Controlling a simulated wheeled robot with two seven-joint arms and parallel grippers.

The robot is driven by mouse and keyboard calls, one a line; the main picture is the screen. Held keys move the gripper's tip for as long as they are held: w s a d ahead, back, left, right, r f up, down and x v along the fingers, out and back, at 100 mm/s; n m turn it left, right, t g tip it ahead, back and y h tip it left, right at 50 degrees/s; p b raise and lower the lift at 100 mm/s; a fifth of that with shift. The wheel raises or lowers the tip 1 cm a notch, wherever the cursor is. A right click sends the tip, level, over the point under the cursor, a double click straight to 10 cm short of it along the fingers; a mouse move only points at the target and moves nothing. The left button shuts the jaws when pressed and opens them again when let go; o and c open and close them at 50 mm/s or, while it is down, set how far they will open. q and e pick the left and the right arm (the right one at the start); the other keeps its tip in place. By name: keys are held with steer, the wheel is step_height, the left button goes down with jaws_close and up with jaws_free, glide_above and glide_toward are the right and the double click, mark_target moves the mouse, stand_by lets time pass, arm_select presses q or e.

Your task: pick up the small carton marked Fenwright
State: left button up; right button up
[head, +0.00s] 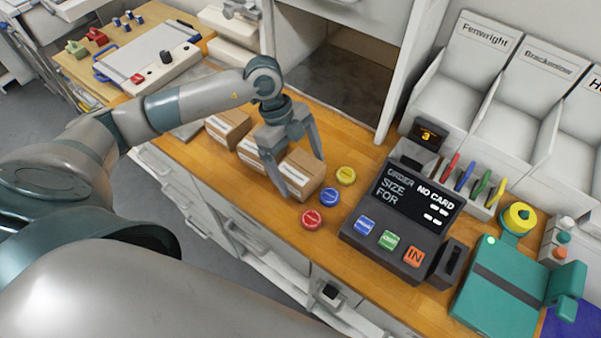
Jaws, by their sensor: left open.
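Three small brown cartons with white labels stand in a row on the wooden counter: a left one (227,126), a middle one (247,152) and a right one (305,172). Their label print is too small to read, so I cannot tell which is marked Fenwright. My left gripper (303,177) is open and points down at the right carton, which shows between its fingers. I cannot tell whether the fingers touch it. The gripper partly hides the middle and right cartons. My right gripper is not in view.
Yellow (346,176), blue (330,197) and red (312,219) round pieces lie right of the cartons. An order terminal (390,225) stands beyond them. White bins, one labelled Fenwright (475,48), stand at upper right. A teal device (500,292) sits at lower right.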

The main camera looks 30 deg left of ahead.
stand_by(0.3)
arm_select(q)
steer(key=c, duration=1.3)
steer(key=shift+r, duration=0.1)
steer(key=shift+r, duration=0.45)
steer(key=r, duration=0.1)
steer(key=r+b, duration=0.2)
steer(key=shift+s+d+r, duration=0.2)
steer(key=shift+s+r, duration=0.05)
steer(key=shift+r, duration=0.05)
steer(key=shift+s+d+r+b, duration=0.5)
steer(key=shift+s+d+r, duration=0.5)
steer(key=shift+s, duration=0.6)
steer(key=shift+s+d+r+b, duration=0.5)
steer(key=shift+s+d+r, duration=0.25)
steer(key=shift+s+r, duration=0.7)
steer(key=shift+s+d+r+b, duration=0.5)
steer(key=shift+s+d+r, duration=0.4)
steer(key=shift+s, duration=0.9)
